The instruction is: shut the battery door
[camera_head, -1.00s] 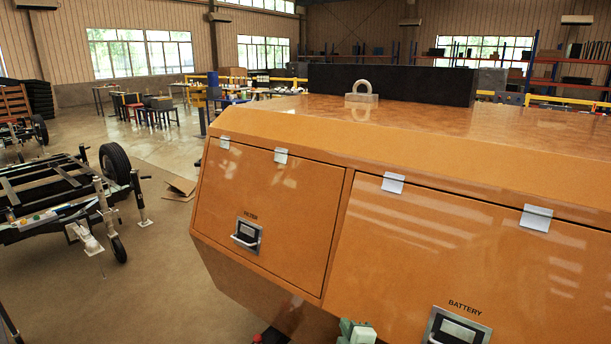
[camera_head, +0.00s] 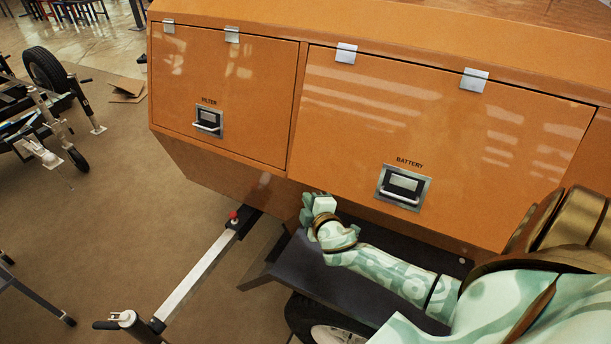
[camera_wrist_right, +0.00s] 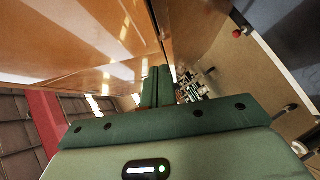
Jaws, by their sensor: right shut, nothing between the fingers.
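The battery door (camera_head: 345,130) is the large orange panel at the right of the cabinet in the head view, hung from two silver hinges along its top edge. It carries a BATTERY label and a silver latch with a handle (camera_head: 403,187). It lies close to the cabinet face; I cannot tell whether it is fully flush. My right gripper (camera_head: 315,205) is shut and empty, below the door's lower left part and left of the latch. In the right wrist view its green fingers (camera_wrist_right: 156,86) are together, beside orange panels. My left gripper is not in view.
The filter door (camera_head: 225,90) with its own latch is left of the battery door and looks shut. Below are a dark fender (camera_head: 262,262) and a jack leg (camera_head: 195,270). A trailer (camera_head: 35,115) stands far left. Open floor lies between.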

